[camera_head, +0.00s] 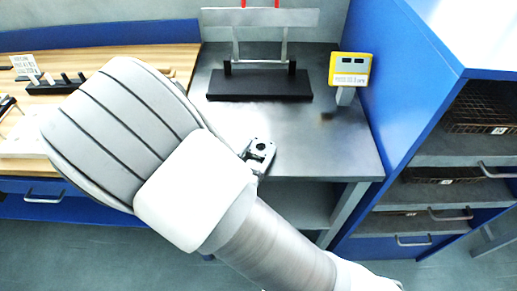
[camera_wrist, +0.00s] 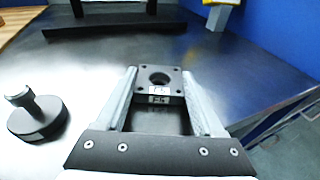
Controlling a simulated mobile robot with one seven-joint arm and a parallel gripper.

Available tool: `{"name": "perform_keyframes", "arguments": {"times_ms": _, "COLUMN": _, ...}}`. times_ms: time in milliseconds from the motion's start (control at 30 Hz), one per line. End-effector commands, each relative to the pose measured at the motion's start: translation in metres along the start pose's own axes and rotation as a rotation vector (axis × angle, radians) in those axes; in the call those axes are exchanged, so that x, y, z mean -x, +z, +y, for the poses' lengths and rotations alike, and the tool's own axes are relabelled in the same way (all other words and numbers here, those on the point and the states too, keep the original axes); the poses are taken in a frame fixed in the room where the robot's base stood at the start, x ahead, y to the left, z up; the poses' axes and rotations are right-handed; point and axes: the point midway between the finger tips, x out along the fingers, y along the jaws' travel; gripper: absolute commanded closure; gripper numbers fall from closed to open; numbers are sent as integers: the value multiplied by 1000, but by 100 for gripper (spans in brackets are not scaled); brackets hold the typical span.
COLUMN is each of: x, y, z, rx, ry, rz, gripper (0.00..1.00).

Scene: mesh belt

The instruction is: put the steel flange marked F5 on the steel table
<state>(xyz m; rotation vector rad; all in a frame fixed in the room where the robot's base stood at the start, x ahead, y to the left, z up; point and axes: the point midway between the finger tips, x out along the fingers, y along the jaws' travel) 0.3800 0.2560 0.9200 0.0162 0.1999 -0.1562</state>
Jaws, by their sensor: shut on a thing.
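The flange (camera_wrist: 160,78) is a dark square plate with a round bore, corner holes and a white F5 label on its near side. My gripper (camera_wrist: 160,84) is shut on it, with a finger along its left and right sides. The flange also shows in the head view (camera_head: 261,148), close beside my pale arm, which hides most of my gripper. The steel table (camera_head: 345,145) lies beneath it and fills much of the wrist view (camera_wrist: 250,75). I cannot tell whether the flange touches the tabletop or hangs just above it.
A dark round part with a stem (camera_wrist: 38,118) stands left of my gripper. A black-based stand (camera_head: 260,86) and a yellow display (camera_head: 350,69) are at the table's back. A blue shelf unit (camera_head: 415,90) borders the right. A wooden bench (camera_head: 115,55) adjoins the left. The table's front right is clear.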

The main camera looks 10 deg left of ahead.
Motion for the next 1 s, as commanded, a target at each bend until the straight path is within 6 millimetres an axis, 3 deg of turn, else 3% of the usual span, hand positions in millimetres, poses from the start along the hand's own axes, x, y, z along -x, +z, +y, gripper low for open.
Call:
{"name": "perform_keyframes", "arguments": {"times_ms": 33, "x": -1, "y": -3, "z": 0, "rx": 0, "ry": 0, "rz": -1, "gripper": 100}}
{"name": "perform_keyframes", "arguments": {"times_ms": 67, "x": 0, "y": -2, "z": 0, "rx": 0, "ry": 0, "rz": 0, "gripper": 26}}
{"name": "perform_keyframes", "arguments": {"times_ms": 200, "x": 0, "y": -2, "z": 0, "rx": 0, "ry": 0, "rz": 0, "gripper": 1}}
{"name": "perform_keyframes", "arguments": {"times_ms": 567, "x": 1, "y": 4, "z": 0, "rx": 0, "ry": 0, "rz": 0, "gripper": 0}}
{"name": "perform_keyframes", "arguments": {"times_ms": 1000, "x": 89, "y": 2, "z": 1, "rx": 0, "ry": 5, "rz": 2, "gripper": 0}}
